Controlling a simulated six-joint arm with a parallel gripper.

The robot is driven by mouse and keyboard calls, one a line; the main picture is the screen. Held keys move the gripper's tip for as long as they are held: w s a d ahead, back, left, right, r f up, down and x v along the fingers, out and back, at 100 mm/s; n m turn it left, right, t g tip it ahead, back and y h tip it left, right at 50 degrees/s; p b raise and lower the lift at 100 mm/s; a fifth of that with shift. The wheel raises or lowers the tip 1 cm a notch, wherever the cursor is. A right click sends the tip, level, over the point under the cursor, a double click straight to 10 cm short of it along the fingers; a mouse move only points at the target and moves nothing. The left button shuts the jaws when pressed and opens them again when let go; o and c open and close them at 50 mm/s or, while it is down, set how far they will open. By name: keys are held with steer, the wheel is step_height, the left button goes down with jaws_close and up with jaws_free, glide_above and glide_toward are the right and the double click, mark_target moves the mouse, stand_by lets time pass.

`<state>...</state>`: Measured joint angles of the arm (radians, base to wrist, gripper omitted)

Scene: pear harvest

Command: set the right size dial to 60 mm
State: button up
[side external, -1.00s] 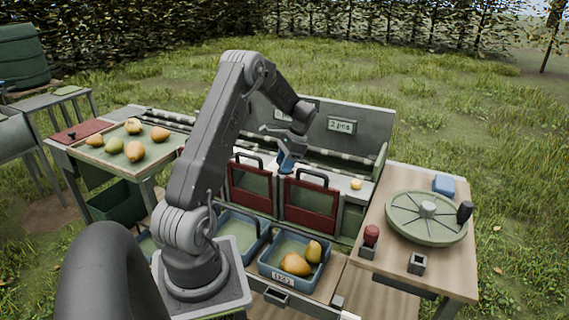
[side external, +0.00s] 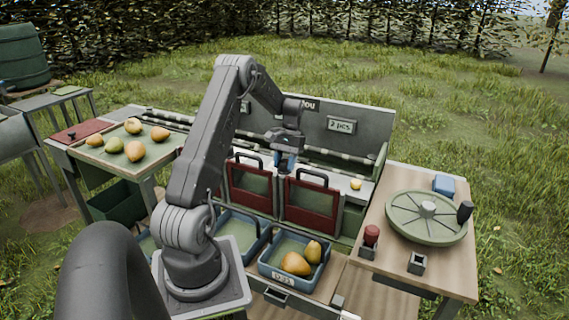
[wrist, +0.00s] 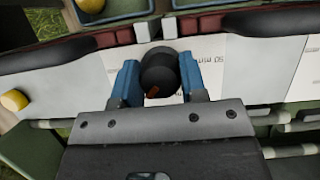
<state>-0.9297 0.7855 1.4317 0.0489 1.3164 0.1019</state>
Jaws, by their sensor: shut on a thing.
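In the wrist view a round black dial knob (wrist: 158,72) with an orange mark stands on a white panel (wrist: 245,75). The orange mark points toward the lower left of the picture. My gripper (wrist: 160,78) has its two blue fingers on either side of the knob, shut on it. Upside-down print on the panel to the right of the knob looks like "50 mm"; other markings are hidden by the knob and gripper. In the side view my gripper (side external: 286,161) is above the red-framed gates and hides the dial.
Two red gates with dark handles, the right one (side external: 311,203) nearest, stand below my gripper. A yellow button (side external: 356,184) is to the right. A blue crate (side external: 267,266) holds pears. A table (side external: 455,272) bears a green wheel (side external: 410,232).

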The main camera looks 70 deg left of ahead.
steer(key=n+t, duration=0.1)
steer(key=n, duration=0.2)
steer(key=n+t+h, duration=0.1)
steer(key=n, duration=0.2)
steer(key=shift+r+n, duration=0.1)
steer(key=shift+n, duration=0.2)
steer(key=n+t, duration=0.1)
steer(key=n, duration=0.2)
steer(key=n+t, duration=0.1)
steer(key=n, duration=0.2)
steer(key=shift+t, duration=0.4)
steer(key=shift+a+n, duration=0.1)
steer(key=shift+n, duration=0.2)
steer(key=o, duration=0.7)
steer(key=shift+c, duration=0.2)
